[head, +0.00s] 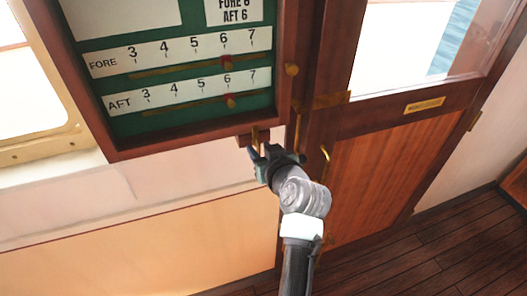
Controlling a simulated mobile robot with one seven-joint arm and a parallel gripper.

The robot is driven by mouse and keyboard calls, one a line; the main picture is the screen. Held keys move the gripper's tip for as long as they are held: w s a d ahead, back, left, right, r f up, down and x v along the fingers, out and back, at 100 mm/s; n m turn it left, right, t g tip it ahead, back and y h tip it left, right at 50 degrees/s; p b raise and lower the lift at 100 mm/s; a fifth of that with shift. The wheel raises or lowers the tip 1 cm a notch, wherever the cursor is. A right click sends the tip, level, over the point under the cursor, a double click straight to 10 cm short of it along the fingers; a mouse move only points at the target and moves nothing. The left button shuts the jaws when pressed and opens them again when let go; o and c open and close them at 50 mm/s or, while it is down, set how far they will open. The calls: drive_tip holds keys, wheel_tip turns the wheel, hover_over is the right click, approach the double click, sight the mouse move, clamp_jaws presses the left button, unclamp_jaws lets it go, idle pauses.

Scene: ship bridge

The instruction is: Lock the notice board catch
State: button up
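The notice board (190,87) hangs at the upper left, with a dark wooden frame and a green face with FORE and AFT number scales. A small brass catch (255,134) sits on a wooden block under the frame's lower right corner. My gripper (254,150) is right at the catch, just below the block, with its fingers pointing up and left. It overlaps the lower part of the catch in this view. Whether the fingers touch or hold the catch cannot be told, nor can the catch's exact position.
To the right stands a wooden door (375,170) with a brass handle (325,165) close to my wrist. A window frame (45,148) is at the left. Bare wooden floor (440,255) shows at lower right.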

drive_tip(key=b+v, duration=0.3)
drive_tip(key=v, duration=1)
wheel_tip(320, 180, up, 19)
drive_tip(key=a+m+t+h, duration=0.1)
drive_tip(key=t+h, duration=0.1)
drive_tip(key=t, duration=0.4)
drive_tip(key=s+a+r+m+t+h, duration=0.1)
drive_tip(key=s+r+t, duration=0.3)
drive_tip(key=r, duration=0.6)
drive_tip(key=s+a+r+m+t+h, duration=0.1)
drive_tip(key=s+r+t, duration=0.3)
drive_tip(key=s+r, duration=0.4)
wheel_tip(320, 180, up, 2)
drive_tip(key=shift+s+a+r+t, duration=0.2)
drive_tip(key=shift+a+t, duration=0.1)
drive_tip(key=shift+a, duration=0.15)
